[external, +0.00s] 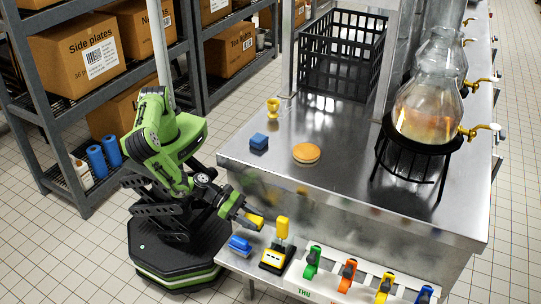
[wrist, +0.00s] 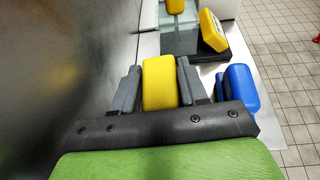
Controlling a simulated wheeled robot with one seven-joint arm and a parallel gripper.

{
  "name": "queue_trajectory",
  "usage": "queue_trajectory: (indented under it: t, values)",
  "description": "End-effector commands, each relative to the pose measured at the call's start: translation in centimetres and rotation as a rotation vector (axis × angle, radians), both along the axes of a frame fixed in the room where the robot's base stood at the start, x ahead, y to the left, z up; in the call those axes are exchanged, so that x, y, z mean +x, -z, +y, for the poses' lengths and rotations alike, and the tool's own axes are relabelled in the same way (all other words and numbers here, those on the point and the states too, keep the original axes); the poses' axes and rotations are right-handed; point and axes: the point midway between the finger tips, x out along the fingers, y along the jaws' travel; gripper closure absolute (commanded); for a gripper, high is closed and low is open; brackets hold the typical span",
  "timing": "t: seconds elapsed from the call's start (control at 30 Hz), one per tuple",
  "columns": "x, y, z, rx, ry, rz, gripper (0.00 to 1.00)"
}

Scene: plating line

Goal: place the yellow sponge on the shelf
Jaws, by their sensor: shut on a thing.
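The yellow sponge (wrist: 160,84) is between the two grey fingers of my gripper (wrist: 159,70) in the wrist view, its rounded end showing. My gripper is shut on it. In the external view the sponge (external: 257,222) shows as a small yellow piece at the tip of my gripper (external: 249,217), low beside the front of the steel counter. The grey shelf rack (external: 62,118) stands at the left, behind my arm, with cartons on its levels. I cannot tell which level the task means.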

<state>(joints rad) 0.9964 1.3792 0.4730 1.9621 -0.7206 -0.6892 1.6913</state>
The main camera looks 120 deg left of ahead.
Motion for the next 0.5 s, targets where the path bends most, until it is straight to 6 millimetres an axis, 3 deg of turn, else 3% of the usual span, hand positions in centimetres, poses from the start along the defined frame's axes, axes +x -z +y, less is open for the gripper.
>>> queue_trajectory:
  t: [0.23,0.5]
  values:
    - [0.0,4.2,0.3,0.001,-0.002,0.0,0.86]
    - [0.0,4.0,0.4,0.0,0.0,0.0,0.86]
